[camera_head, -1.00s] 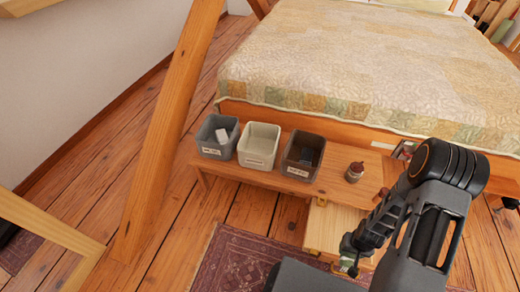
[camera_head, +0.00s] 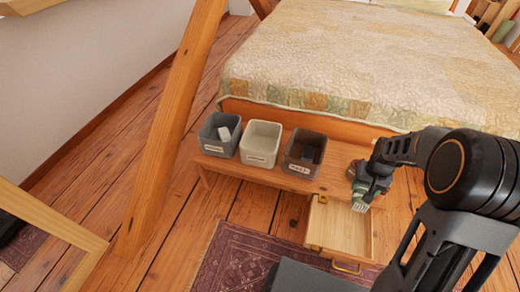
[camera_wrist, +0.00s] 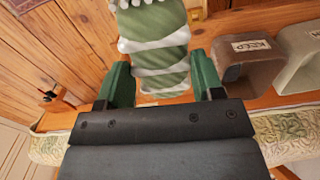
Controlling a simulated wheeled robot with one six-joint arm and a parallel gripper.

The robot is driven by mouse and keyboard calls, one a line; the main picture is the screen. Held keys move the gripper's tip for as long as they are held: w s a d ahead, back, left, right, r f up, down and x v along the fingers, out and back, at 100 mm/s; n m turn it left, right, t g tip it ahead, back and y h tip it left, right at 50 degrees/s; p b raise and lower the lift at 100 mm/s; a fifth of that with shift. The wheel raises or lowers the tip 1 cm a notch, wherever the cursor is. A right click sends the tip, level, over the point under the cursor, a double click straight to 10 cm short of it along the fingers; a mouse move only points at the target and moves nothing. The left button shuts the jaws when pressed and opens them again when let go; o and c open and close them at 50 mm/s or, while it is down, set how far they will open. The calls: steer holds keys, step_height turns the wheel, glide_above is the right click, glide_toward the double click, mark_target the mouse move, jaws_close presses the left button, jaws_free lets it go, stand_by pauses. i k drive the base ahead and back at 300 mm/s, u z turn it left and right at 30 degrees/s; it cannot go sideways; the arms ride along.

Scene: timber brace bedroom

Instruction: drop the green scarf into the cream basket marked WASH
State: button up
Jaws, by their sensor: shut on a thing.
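The cream basket (camera_head: 260,143) stands on the low wooden bench between two darker bins; its front label is too small to read. In the wrist view it shows in part at the right edge (camera_wrist: 302,58). My gripper (camera_wrist: 161,78) is shut on the green scarf (camera_wrist: 155,55), which has white stripes and a white fringe and lies between the two green fingers. In the head view my gripper (camera_head: 371,176) holds the scarf (camera_head: 361,196) above the bench's right part and the open drawer, to the right of all the bins.
A dark bin (camera_head: 303,154), marked KEEP in the wrist view (camera_wrist: 247,66), stands right of the cream basket. A grey bin (camera_head: 218,134) with a pale item inside stands left. The drawer (camera_head: 340,229) is open. A timber brace (camera_head: 165,140) and bed (camera_head: 330,65) flank the bench.

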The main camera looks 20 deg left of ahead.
mark_target(262, 144)
steer(key=u, duration=0.5)
steer(key=k, duration=0.55)
steer(key=u, duration=1.3)
steer(key=i, duration=1.45)
steer(key=z, duration=0.65)
steer(key=i, duration=0.6)
steer(key=z, duration=0.6)
